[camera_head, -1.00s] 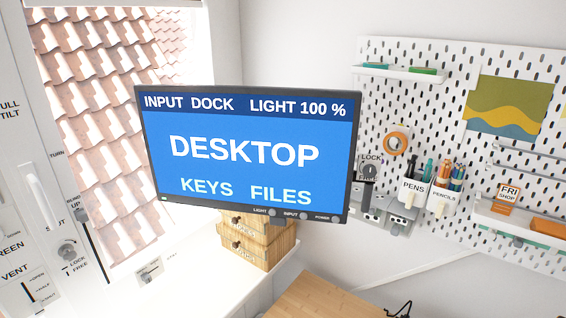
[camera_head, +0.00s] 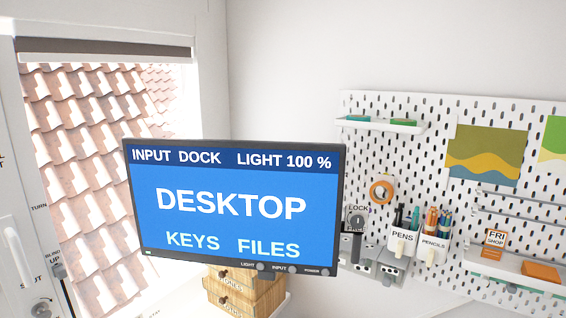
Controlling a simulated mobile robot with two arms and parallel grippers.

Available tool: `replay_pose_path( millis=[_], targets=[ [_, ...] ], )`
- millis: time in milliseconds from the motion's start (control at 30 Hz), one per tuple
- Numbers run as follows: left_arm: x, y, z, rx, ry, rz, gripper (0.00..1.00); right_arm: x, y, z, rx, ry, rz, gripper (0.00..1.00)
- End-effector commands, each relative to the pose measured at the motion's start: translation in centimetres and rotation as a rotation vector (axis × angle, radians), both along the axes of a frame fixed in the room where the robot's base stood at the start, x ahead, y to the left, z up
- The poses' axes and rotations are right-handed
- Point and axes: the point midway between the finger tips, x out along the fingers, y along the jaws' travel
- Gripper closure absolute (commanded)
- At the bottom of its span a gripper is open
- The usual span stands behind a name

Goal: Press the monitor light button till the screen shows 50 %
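The monitor (camera_head: 235,208) hangs left of centre in the head view, tilted slightly in the picture. Its blue screen reads INPUT DOCK, LIGHT 100 %, DESKTOP, KEYS and FILES. The light button (camera_head: 261,267) is a small round grey button on the lower bezel, right of the LIGHT label. The input button (camera_head: 292,269) and the power button (camera_head: 326,272) sit to its right on the same bezel. Neither of my grippers shows in the head view.
A wooden drawer box (camera_head: 240,292) stands below and behind the monitor. A pegboard (camera_head: 430,150) with a pens cup (camera_head: 402,241), a pencils cup (camera_head: 434,247) and an orange tape roll (camera_head: 381,191) is at right. A window (camera_head: 95,170) with a blind (camera_head: 105,50) is at left.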

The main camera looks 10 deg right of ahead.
Motion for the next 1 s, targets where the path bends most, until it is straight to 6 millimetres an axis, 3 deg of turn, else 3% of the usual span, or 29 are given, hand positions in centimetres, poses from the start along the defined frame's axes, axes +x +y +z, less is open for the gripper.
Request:
replay_pose_path(
  millis=[100, 367, 1000],
  targets=[
    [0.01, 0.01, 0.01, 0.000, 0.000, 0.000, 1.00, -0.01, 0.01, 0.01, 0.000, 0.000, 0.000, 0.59],
    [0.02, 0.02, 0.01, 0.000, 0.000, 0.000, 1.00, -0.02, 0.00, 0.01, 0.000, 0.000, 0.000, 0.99],
    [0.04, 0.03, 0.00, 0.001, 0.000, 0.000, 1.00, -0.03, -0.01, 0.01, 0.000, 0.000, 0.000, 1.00]
  ],
)
